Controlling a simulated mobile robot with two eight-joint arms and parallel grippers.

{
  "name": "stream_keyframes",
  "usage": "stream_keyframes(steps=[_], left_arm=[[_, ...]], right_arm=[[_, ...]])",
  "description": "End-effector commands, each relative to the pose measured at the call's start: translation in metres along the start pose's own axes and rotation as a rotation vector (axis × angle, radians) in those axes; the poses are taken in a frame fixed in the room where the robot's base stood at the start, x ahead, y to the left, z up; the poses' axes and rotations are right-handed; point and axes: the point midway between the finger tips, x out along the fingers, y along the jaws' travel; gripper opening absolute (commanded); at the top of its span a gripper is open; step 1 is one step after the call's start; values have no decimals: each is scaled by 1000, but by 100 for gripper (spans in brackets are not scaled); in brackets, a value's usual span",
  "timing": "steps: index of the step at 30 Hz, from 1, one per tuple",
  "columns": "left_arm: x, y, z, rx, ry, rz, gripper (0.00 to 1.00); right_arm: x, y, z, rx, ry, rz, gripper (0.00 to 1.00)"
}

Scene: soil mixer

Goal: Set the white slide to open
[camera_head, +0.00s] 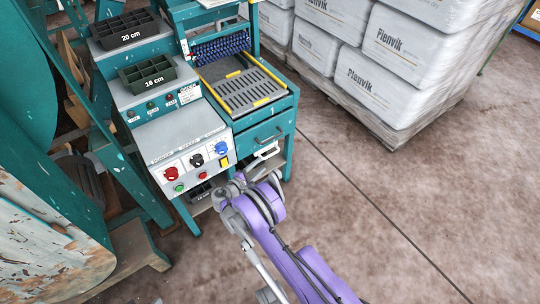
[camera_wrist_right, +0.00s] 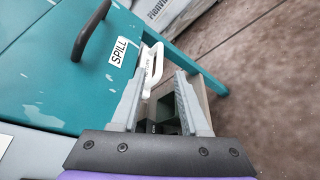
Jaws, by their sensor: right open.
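The white slide (camera_wrist_right: 151,66) is a pale loop-shaped handle at the edge of the teal machine, beside the SPILL label (camera_wrist_right: 118,51). It also shows in the head view (camera_head: 268,150), below the drawer and partly close to my gripper. My right gripper (camera_wrist_right: 163,85) is open. Its two grey fingers point toward the slide, with the slide's near end seen between the fingertips. I cannot tell whether they touch it. In the head view my right gripper (camera_head: 262,163) is at the machine's lower front, small and partly hidden by its wrist. My left gripper is not in view.
The teal drawer (camera_head: 266,131) with a dark handle (camera_wrist_right: 91,32) is close to the gripper. The control panel (camera_head: 190,160) with red, black and blue knobs stands to the left. Wrapped Pienvik bags (camera_head: 385,60) are stacked at the back right. The floor at right is clear.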

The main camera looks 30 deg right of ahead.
Motion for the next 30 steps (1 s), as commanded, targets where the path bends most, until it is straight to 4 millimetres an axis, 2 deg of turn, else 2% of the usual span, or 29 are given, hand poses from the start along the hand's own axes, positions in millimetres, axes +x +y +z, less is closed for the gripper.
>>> stream_keyframes(steps=[5, 12, 18, 24, 30], left_arm=[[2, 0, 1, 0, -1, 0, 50], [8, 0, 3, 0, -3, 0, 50], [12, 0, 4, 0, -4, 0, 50], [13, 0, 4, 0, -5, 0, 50], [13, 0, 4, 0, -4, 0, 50]], right_arm=[[17, -2, 0, -3, -3, 3, 45], [63, -2, 0, -3, -3, 2, 45], [94, -2, 0, -2, -2, 1, 45], [106, -1, 0, -2, -1, 2, 45], [107, 0, 0, -2, 0, 2, 45]])
